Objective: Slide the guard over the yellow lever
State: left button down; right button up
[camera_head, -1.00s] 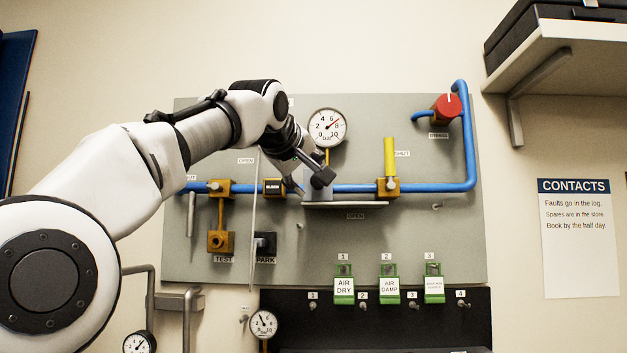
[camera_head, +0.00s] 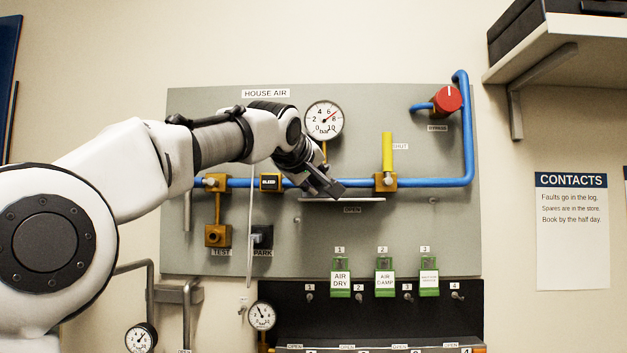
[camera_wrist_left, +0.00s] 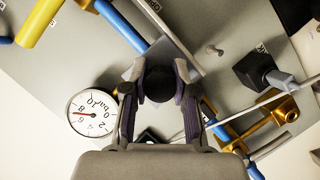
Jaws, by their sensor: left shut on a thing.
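The yellow lever (camera_head: 387,152) stands upright from a brass valve (camera_head: 386,183) on the blue pipe, beside a SHUT label; it also shows at top left in the left wrist view (camera_wrist_left: 40,22). My left gripper (camera_head: 330,190) is at the pipe, left of the lever and apart from it, just above a pale horizontal ledge (camera_head: 360,200). In the left wrist view its fingers are closed on a dark round knob (camera_wrist_left: 158,84). The guard's body cannot be made out clearly; the gripper hides that spot. My right gripper is not in view.
A pressure gauge (camera_head: 323,119) is just above the gripper. A red bypass knob (camera_head: 447,99) is at upper right. A thin pale rod (camera_head: 250,230) is left of the gripper. The pipe between gripper and lever looks clear.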

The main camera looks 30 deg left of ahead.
pick_arm(q)
jog(key=w+d+p, duration=0.1)
jog(key=w+d, duration=0.4)
jog(key=d, duration=0.3)
jog(key=shift+d+p, duration=0.25)
jog(key=shift+p, duration=0.15)
jog(key=c, duration=1.1)
grip_release()
jog(key=shift+f, duration=0.1)
jog(key=shift+o, duration=1)
jog(key=shift+d, duration=0.25)
jog(key=shift+a, duration=0.2)
